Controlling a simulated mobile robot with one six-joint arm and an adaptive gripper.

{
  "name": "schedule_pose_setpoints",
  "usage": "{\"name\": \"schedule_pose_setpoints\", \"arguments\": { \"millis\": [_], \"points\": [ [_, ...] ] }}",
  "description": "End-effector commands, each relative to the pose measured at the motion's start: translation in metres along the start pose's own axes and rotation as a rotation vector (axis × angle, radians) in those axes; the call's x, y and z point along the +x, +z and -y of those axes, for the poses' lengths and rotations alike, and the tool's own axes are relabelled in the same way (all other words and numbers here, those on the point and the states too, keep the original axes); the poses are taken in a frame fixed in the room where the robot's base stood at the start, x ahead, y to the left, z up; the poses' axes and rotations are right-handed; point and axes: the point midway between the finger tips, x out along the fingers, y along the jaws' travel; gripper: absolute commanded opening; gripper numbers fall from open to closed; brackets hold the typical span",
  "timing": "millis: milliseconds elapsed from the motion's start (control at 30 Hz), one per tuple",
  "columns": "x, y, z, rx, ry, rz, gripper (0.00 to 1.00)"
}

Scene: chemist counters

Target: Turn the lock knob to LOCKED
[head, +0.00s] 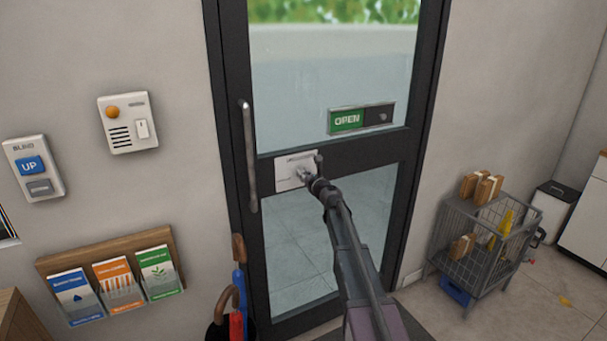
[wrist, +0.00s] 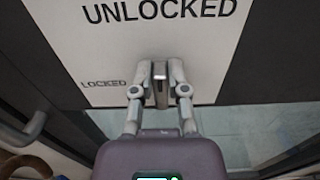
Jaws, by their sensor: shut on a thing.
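The lock plate (head: 290,172) is a white panel on the door's dark middle rail. In the wrist view the plate (wrist: 200,60) carries the large word UNLOCKED at the top and a smaller LOCKED at the left. The grey lock knob (wrist: 159,72) stands out from the plate, its bar upright and pointing toward UNLOCKED. My gripper (wrist: 158,80) is shut on the knob, one finger on each side. In the head view my gripper (head: 310,174) reaches the plate from the lower right and covers most of the knob.
A vertical door handle (head: 249,155) is left of the plate, and an OPEN sign slider (head: 361,118) is above right. Umbrellas (head: 238,285) stand at the lower left of the door. A wire cart (head: 470,240) stands at the right.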

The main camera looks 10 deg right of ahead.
Motion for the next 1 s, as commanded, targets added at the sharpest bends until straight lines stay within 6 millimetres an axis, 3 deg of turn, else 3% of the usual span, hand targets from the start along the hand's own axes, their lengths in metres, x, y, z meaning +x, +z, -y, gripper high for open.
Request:
{"name": "schedule_pose_setpoints", "arguments": {
  "millis": [467, 1000],
  "points": [
    [0.0006, -0.0001, -0.0016, -0.086, 0.0, 0.001, 0.0],
    [0.0006, -0.0029, -0.0092, -0.516, 0.0, 0.001, 0.0]
  ]
}}
